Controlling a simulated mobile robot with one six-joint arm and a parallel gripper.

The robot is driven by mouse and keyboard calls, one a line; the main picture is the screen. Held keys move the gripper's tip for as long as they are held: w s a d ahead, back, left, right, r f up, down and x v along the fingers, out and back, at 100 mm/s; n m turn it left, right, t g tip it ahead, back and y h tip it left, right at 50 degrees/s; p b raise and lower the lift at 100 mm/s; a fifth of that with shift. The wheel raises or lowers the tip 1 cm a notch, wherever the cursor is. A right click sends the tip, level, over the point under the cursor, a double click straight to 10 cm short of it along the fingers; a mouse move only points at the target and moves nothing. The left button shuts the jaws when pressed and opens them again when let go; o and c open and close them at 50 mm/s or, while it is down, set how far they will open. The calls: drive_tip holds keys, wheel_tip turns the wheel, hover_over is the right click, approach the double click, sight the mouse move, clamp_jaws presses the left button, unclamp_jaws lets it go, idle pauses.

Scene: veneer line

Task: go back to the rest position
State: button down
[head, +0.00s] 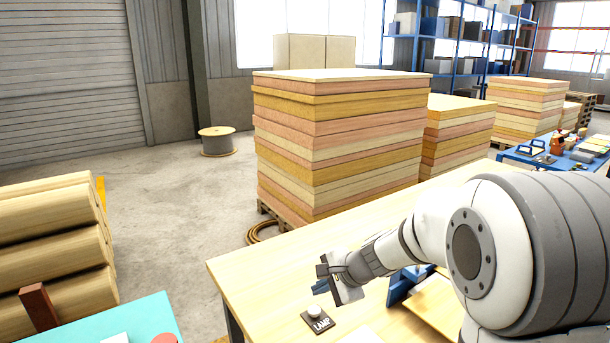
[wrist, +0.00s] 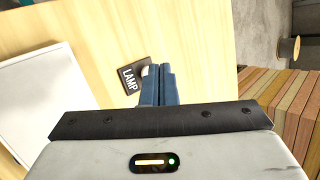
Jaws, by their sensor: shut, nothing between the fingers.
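My gripper (head: 322,288) reaches out over the light wooden table (head: 260,262) in the head view. In the wrist view its blue fingers (wrist: 158,72) are together with nothing between them. A dark plate marked LAMP with a pale round button (head: 315,312) lies on the table just below and in front of the fingers. It also shows in the wrist view (wrist: 130,80), beside the fingertips, which hide part of the button. I cannot tell whether the fingers touch the button.
A blue fixture (head: 402,285) stands on the table by my arm. Tall veneer stacks (head: 340,140) rise behind the table. Logs (head: 50,245) and a turquoise surface (head: 120,325) are at left. A white-grey panel (wrist: 45,95) lies at left in the wrist view.

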drive_tip(key=s+d+r+n+h, duration=0.1)
drive_tip(key=s+d+n+h, duration=0.1)
drive_tip(key=s, duration=0.6)
drive_tip(key=s+d+r+n+g+h, duration=0.1)
drive_tip(key=s+d+r+n+h, duration=0.1)
drive_tip(key=s+d+n, duration=0.3)
drive_tip(key=s+d+r+n+g+h, duration=0.1)
drive_tip(key=s+d+n, duration=0.3)
drive_tip(key=s, duration=0.7)
drive_tip(key=shift+d+r+n+h, duration=0.2)
drive_tip(key=shift+r+n+h, duration=0.1)
drive_tip(key=shift+n+h, duration=0.45)
drive_tip(key=shift+s, duration=0.1)
